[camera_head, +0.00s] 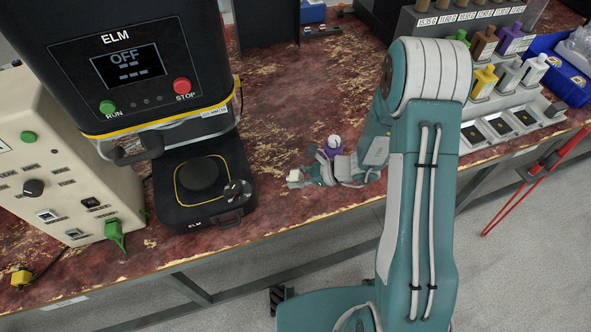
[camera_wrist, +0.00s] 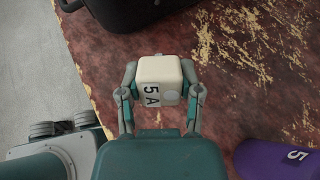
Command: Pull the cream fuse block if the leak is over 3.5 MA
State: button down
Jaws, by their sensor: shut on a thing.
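My gripper (camera_wrist: 158,95) is shut on the cream fuse block (camera_wrist: 160,75), with one finger on each side of it. The block is marked "5A". In the head view the cream block (camera_head: 295,175) shows small at the tip of my gripper (camera_head: 304,177), over the worn red bench top, right of the ELM machine (camera_head: 125,75). I cannot tell whether it touches the bench. The machine's display (camera_head: 128,66) reads "OFF", with dashes below it. I can make out no leak value in either view.
A purple piece (camera_head: 333,146) is close behind my gripper; in the wrist view it (camera_wrist: 272,158) is marked "5". A cream control box (camera_head: 60,165) with a green plug (camera_head: 116,232) stands left. A rack (camera_head: 500,100) of coloured pieces and a blue bin (camera_head: 563,75) are right.

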aim_at(296, 194)
jog(key=shift+f, duration=2.95)
jog(key=shift+c, duration=1)
grip_release()
jog(key=v, duration=1.2)
jog(key=shift+a, duration=0.1)
